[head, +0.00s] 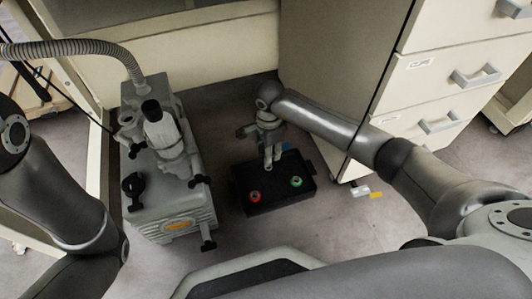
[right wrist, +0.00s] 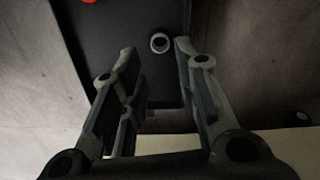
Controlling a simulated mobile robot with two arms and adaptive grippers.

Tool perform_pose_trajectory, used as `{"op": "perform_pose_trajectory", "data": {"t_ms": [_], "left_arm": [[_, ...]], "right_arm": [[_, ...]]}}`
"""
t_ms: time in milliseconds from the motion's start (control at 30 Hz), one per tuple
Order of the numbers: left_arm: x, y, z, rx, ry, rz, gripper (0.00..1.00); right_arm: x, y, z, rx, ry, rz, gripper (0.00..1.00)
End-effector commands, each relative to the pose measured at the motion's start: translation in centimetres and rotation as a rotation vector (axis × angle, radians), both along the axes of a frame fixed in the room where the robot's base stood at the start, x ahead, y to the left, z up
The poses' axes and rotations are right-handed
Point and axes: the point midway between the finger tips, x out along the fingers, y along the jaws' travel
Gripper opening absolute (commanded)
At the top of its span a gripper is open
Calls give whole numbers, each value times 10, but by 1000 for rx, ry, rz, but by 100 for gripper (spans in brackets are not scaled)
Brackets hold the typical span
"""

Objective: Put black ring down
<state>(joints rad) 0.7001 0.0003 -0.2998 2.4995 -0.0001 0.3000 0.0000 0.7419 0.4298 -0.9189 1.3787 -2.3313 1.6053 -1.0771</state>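My right gripper (head: 268,160) points down over a black tray (head: 245,205) on the floor. Its two fingers are apart in the right wrist view (right wrist: 157,52). A small ring (right wrist: 159,43) with a pale grey rim and a dark centre lies on the tray, between and just beyond the fingertips, with gaps at both sides. I cannot tell whether this is the black ring; no plainly black ring shows in the gripper. My left arm is at the left edge of the head view; its gripper is out of view.
A red piece (head: 255,197) and a green piece (head: 296,182) are on the tray. A grey pump (head: 160,215) with a hose (head: 75,48) stands left, a black clamp-like part (head: 132,186) on it. A drawer cabinet (head: 335,60) stands behind right.

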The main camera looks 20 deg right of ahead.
Motion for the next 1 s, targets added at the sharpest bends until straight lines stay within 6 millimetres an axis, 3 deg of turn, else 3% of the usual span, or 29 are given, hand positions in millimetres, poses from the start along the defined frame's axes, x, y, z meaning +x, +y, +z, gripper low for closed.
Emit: {"op": "perform_pose_trajectory", "data": {"t_ms": [33,167,333,1000], "left_arm": [[0,0,14,0,0,0,40],[-1,0,29,0,-4,0,40],[8,1,32,-3,22,-2,40],[16,0,28,-1,45,-2,40]], "right_arm": [[1,-3,16,-2,-1,-3,29],[3,-6,34,-2,-1,-7,29],[4,-10,49,-1,0,-12,29],[4,-11,53,-1,0,-13,29]]}}
